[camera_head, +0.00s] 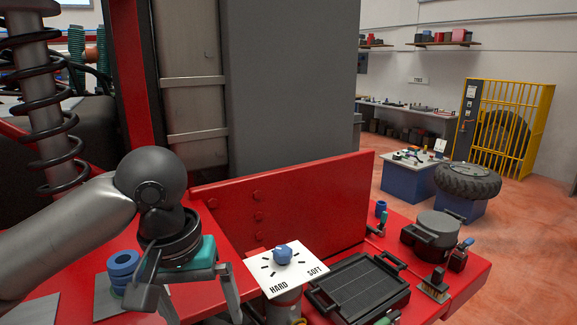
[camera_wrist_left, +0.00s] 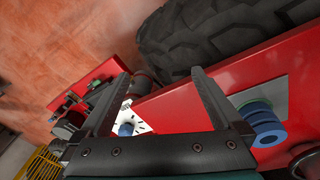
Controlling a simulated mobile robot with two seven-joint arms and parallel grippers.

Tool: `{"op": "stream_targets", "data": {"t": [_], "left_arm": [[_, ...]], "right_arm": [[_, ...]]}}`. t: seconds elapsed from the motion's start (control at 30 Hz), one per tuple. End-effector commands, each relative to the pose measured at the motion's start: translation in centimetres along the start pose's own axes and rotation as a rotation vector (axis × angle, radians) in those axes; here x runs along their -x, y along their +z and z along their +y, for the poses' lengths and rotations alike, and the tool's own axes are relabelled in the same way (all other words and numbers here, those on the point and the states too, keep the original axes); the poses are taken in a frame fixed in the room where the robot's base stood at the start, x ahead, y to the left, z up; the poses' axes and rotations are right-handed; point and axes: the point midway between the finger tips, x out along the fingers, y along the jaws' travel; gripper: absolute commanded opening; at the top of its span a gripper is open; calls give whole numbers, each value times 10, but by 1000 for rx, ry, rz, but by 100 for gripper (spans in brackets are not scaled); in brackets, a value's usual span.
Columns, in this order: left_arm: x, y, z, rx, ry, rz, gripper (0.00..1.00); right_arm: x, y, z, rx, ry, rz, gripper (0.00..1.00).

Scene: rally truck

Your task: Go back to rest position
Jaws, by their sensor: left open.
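My left arm comes in from the left in the head view. Its gripper (camera_head: 194,303) points down over the red truck bed, with its fingers spread apart and nothing between them. The wrist view also shows the two fingers (camera_wrist_left: 161,78) wide apart and empty. The gripper is between a stack of blue rings (camera_head: 121,270) on its left and the white HARD/SOFT dial plate (camera_head: 303,268) with a blue knob (camera_head: 283,254) on its right. My right arm and gripper are not in view.
A red upright panel (camera_head: 300,200) stands behind the dial. A black case (camera_head: 358,289), a grey round pot (camera_head: 437,232) and small tools lie on the red surface at right. A coil spring shock (camera_head: 47,110) rises at left. Open floor lies beyond, with a tyre (camera_head: 467,180) on a stand.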

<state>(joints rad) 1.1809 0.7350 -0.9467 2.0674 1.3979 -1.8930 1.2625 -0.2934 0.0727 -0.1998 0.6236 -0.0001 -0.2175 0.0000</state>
Motion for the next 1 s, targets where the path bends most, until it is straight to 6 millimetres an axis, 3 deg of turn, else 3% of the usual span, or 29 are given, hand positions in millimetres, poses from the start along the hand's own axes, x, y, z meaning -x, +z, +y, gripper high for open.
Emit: {"op": "stream_targets", "data": {"t": [0.07,0.2,0.57,0.77,1.0], "left_arm": [[-22,7,14,-74,43,3,100],[-52,18,34,-179,117,33,100],[-111,48,66,-319,276,146,100],[-138,66,62,-325,302,214,100],[-170,95,33,-290,242,268,100]], "right_arm": [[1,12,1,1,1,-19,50],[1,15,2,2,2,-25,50],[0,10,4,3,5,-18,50],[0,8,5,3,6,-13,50],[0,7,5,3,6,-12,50]]}}
